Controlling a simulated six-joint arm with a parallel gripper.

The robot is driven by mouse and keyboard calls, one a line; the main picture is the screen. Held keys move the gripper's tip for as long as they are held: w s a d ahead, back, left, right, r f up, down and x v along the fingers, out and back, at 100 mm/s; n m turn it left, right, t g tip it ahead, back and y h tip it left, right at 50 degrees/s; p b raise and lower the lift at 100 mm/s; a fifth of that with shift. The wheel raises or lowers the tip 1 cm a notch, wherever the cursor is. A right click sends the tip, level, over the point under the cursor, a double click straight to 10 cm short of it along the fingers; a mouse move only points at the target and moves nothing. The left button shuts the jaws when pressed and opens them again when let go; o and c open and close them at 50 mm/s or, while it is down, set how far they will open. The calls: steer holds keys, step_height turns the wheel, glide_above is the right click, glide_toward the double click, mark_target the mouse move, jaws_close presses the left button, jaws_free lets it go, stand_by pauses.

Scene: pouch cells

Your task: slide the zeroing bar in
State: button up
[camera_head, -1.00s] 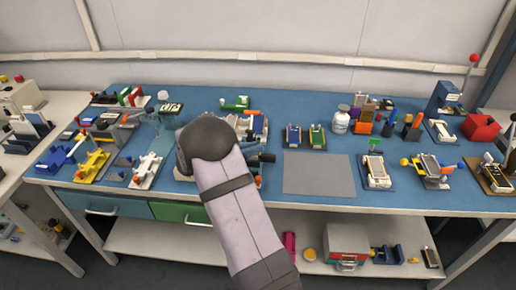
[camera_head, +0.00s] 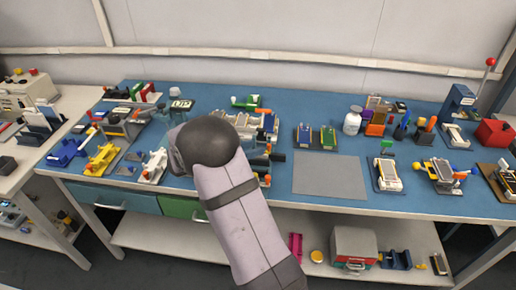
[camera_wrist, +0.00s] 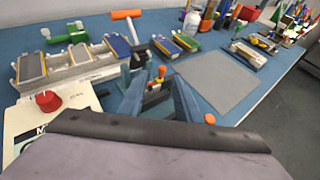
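My gripper (camera_wrist: 158,98) shows in the wrist view with two dark blue-grey fingers spread apart. Between and beyond them is a small dark fixture with a red-orange knob (camera_wrist: 161,72); I see no clear contact with it. A white device with a red knob (camera_wrist: 48,101) is partly hidden at the lower left. A bar with an orange end (camera_wrist: 127,14) stands behind the fixture. I cannot tell which part is the zeroing bar. In the head view my arm hides the gripper and part of the work area; a dark bar (camera_head: 277,156) shows just right of it.
A grey mat (camera_head: 330,177) lies clear to the right, also in the wrist view (camera_wrist: 217,80). Blue and green cell holders (camera_head: 316,137) stand behind it. A white bottle (camera_head: 352,121) and several fixtures are further right. Yellow, white and blue tools crowd the left.

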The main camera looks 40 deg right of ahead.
steer(key=shift+v, duration=1.05)
steer(key=shift+s, duration=0.1)
steer(key=shift+s+a+m, duration=0.15)
steer(key=shift+s+m, duration=0.15)
steer(key=s+a+r+m+g+y+p, duration=0.2)
steer(key=s+a+m+y+p, duration=0.9)
steer(key=s+a+m, duration=1)
step_height(320, 180, down, 11)
steer(key=s+a+n+y+b, duration=0.1)
steer(key=a+n+y+b, duration=0.1)
steer(key=b, duration=1.1)
steer(key=shift+a+f, duration=0.2)
steer(key=shift+s, duration=0.1)
